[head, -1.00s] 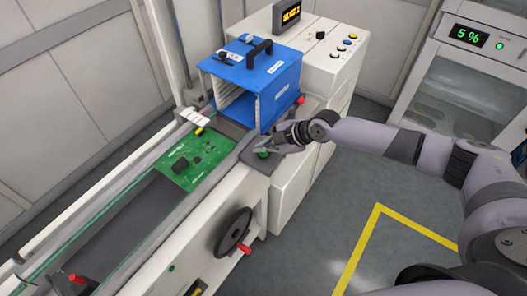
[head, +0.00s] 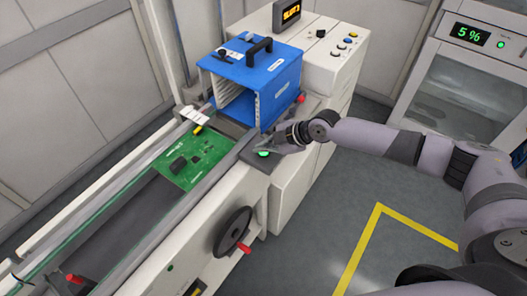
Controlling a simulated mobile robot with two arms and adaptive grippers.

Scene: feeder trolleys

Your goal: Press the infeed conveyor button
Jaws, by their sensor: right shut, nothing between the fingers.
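A green button (head: 263,154) sits on the grey ledge of the machine, just in front of the blue magazine, and it looks bright. My right gripper (head: 262,145) is shut and empty, with its fingertips right at the button; I cannot tell whether they touch it. The infeed conveyor (head: 95,228) runs from the lower left up to the magazine. A green circuit board (head: 195,160) lies on it, near the magazine's open side. My left gripper is not in view.
The blue magazine (head: 280,82) with a black handle stands behind the button. A display (head: 288,14) and several small buttons are on the white cabinet. A black handwheel (head: 233,232) sticks out of the conveyor's side. Open floor with yellow tape lies right.

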